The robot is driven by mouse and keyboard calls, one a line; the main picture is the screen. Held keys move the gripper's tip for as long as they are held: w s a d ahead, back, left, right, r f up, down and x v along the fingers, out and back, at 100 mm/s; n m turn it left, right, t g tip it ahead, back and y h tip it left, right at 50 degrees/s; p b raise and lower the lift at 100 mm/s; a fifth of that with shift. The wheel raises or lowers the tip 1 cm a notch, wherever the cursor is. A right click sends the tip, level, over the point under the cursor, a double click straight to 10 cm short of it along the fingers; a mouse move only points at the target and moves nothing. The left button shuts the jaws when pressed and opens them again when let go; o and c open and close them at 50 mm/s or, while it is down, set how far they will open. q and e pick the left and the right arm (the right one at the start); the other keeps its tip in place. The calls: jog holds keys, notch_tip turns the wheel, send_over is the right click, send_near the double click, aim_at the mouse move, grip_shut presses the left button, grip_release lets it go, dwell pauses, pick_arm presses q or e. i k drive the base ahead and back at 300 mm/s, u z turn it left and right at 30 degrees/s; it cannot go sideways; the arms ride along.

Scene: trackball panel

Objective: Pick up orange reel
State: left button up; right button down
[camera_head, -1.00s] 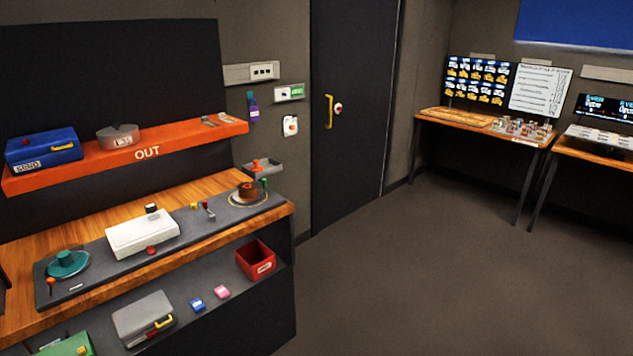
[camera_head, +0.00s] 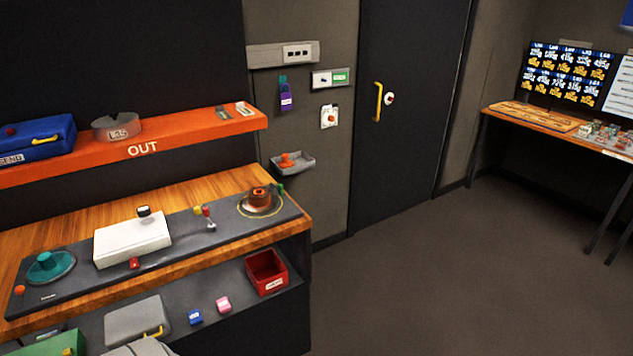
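An orange-brown reel (camera_head: 259,198) sits on a round, yellow-rimmed plate at the right end of the dark panel (camera_head: 180,247) on the wooden bench. A small green piece stands just right of it. A teal reel (camera_head: 46,262) sits on a similar round plate at the panel's left end. Another small orange object (camera_head: 287,160) is in the grey wall tray (camera_head: 305,163); its exact form is too small to tell. Neither of my grippers is in view. A pale rounded shape at the bottom edge cannot be made out clearly.
A white box (camera_head: 132,238) and small levers stand on the panel between the reels. An orange shelf marked OUT (camera_head: 190,133) hangs above. Below are a red bin (camera_head: 267,273) and a grey case (camera_head: 135,318). Open floor (camera_head: 420,270) lies to the right.

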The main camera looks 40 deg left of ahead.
aim_at(258, 196)
jog(key=z, duration=0.15)
jog(key=i, duration=1.35)
jog(key=u, duration=0.35)
jog(key=i, duration=0.95)
jog(key=u, duration=1.5)
jog(key=i, duration=0.8)
jog(key=u, duration=0.8)
